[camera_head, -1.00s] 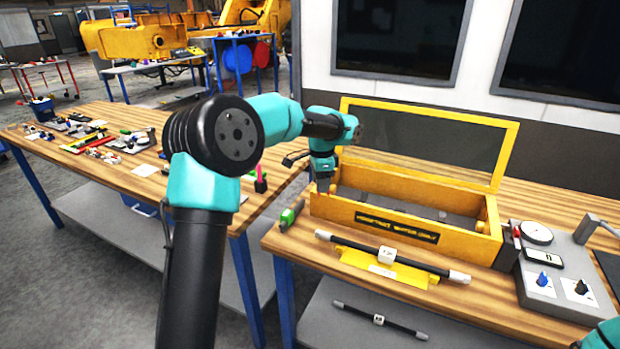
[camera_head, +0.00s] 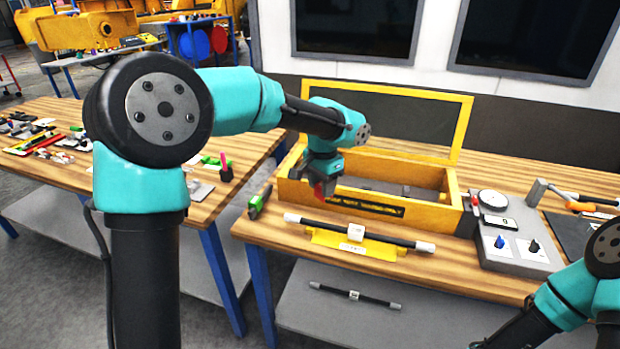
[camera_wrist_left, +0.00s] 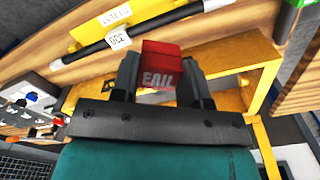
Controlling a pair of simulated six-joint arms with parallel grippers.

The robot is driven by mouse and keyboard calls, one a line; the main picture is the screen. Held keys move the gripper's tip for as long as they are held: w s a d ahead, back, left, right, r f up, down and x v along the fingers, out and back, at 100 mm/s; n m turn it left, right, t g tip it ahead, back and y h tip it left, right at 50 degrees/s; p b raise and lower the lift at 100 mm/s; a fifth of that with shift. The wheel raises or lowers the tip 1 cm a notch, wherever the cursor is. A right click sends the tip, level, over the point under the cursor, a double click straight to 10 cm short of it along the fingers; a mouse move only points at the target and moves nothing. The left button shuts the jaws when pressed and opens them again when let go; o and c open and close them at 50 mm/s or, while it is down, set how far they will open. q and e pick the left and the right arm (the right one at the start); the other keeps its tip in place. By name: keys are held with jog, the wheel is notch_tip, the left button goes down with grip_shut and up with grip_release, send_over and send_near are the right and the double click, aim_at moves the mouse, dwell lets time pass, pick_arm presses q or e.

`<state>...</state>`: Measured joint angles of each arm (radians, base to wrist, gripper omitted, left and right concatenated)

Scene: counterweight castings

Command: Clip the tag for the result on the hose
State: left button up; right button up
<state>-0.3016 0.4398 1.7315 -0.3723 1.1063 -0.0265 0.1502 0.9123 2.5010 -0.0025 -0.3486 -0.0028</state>
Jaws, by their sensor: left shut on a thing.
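My left gripper (camera_head: 322,187) is shut on a red tag (camera_wrist_left: 160,66) that reads "FAIL" in the left wrist view. The gripper holds the tag in front of the left part of the yellow box, above the table. The hose (camera_head: 375,235) is black with white ends and a white label. It lies across a yellow stand (camera_head: 325,241) in front of the box, below the gripper and apart from the tag. It also shows in the left wrist view (camera_wrist_left: 178,15). My right arm comes in at the lower right; its gripper is out of view.
The open yellow box (camera_head: 430,215) stands behind the hose. A green object (camera_head: 258,204) lies at the table's left edge. A grey panel (camera_head: 515,250) with a gauge and knobs stands at the right. A second hose (camera_head: 354,296) lies on the lower shelf.

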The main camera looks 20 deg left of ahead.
pick_arm(q)
jog(key=shift+d+f+m, duration=0.15)
jog(key=shift+d+m, duration=0.95)
jog(key=shift+m, duration=0.1)
jog(key=w+d+f+m, duration=0.2)
jog(key=d+m, duration=0.5)
jog(key=m, duration=0.6)
jog(key=w+d+f+m, duration=0.1)
jog(key=d+f+m, duration=0.2)
jog(key=d+m, duration=0.5)
jog(key=shift+w+m, duration=0.4)
jog(key=shift+m, duration=2.7)
jog(key=shift+f, duration=0.1)
jog(key=shift+f, duration=2.6)
jog(key=shift+f, duration=1.3)
